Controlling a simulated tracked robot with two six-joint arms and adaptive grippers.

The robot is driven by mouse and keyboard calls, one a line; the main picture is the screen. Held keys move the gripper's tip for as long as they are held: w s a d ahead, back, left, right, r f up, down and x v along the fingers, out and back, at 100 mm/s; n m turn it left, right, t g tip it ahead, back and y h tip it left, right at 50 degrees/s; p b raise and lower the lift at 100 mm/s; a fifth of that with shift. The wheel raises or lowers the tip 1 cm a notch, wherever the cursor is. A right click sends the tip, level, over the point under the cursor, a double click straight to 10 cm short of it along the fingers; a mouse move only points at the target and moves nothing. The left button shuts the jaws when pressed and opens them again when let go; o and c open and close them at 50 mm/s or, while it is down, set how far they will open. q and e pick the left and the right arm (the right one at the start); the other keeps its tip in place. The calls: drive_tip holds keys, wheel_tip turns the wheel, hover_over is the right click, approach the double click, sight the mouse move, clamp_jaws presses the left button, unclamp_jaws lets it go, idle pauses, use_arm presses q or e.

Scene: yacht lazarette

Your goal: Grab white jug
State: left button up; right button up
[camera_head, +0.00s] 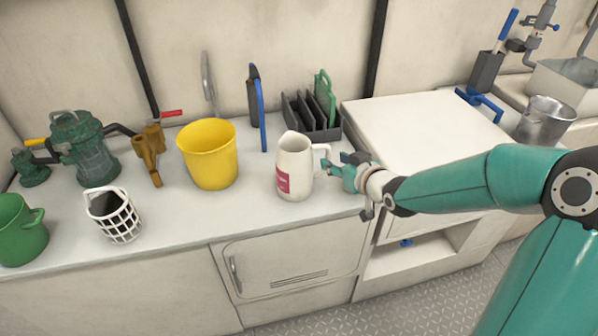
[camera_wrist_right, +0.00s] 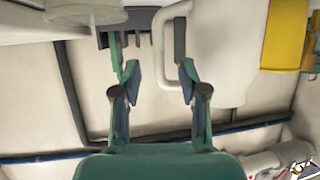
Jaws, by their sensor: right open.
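The white jug (camera_head: 294,168) stands upright on the counter, with a pink label on its front and its handle on the right side. My right gripper (camera_head: 337,170) is just to the right of the jug, at the handle. In the right wrist view, my right gripper (camera_wrist_right: 158,75) is open. The jug's handle (camera_wrist_right: 160,50) shows between and beyond the two fingers, nearer the right-hand one, and the jug body (camera_wrist_right: 222,50) lies to the right. I cannot tell whether a finger touches the handle. My left gripper is not in view.
A yellow bucket (camera_head: 209,155) stands left of the jug. A dark rack (camera_head: 312,117) with a green board is behind it. A white basket (camera_head: 114,216), a green bucket (camera_head: 19,230) and a green strainer (camera_head: 86,150) are farther left. The counter's front strip is clear.

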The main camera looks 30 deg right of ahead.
sight(329, 159)
drive_tip(key=shift+f+x, duration=0.15)
drive_tip(key=shift+x, duration=1.2)
drive_tip(key=shift+f+x, duration=0.1)
drive_tip(key=shift+x, duration=1.2)
drive_tip(key=shift+s+d, duration=0.1)
drive_tip(key=shift+s, duration=0.05)
clamp_jaws()
